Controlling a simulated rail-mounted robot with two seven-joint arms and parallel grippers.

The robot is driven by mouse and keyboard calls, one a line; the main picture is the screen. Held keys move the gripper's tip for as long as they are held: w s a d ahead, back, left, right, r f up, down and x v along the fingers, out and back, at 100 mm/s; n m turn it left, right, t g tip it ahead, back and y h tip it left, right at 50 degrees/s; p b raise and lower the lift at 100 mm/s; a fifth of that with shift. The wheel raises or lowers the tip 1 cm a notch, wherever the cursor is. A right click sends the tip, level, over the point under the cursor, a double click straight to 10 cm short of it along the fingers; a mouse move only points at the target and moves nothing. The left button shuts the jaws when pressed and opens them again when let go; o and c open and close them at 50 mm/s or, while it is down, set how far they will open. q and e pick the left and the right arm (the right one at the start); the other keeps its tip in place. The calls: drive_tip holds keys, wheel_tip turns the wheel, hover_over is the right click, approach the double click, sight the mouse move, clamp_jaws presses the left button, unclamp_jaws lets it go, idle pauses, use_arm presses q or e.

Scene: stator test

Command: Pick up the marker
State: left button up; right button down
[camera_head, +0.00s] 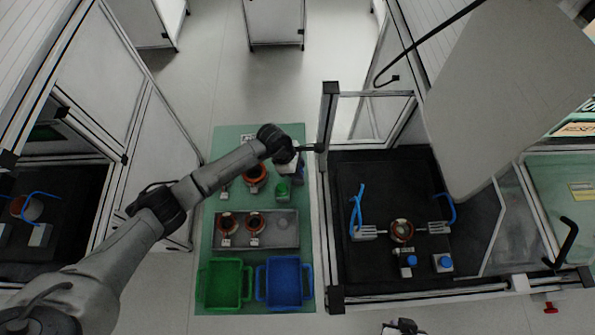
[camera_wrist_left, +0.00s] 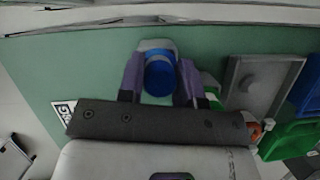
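My left gripper (camera_head: 297,168) is over the far right part of the green mat in the head view. In the left wrist view, its two purple-grey fingers (camera_wrist_left: 160,76) stand on either side of a blue round-topped piece with a pale base (camera_wrist_left: 158,74), which looks like the marker. The fingers are very close to its sides; I cannot tell whether they touch. A green piece (camera_head: 283,188) stands just in front of it, partly hidden by a finger in the wrist view. My right gripper (camera_head: 402,327) barely shows at the bottom edge; its fingers are unclear.
A grey tray (camera_head: 270,237) with copper-ringed parts lies mid-mat. Green (camera_head: 223,310) and blue (camera_head: 284,308) bins stand at the near end. More ringed parts are beside the gripper. A metal frame post (camera_head: 329,135) rises close to its right, bordering a black test station (camera_head: 375,275).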

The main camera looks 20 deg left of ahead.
use_arm(q)
drive_tip(key=c, duration=0.4)
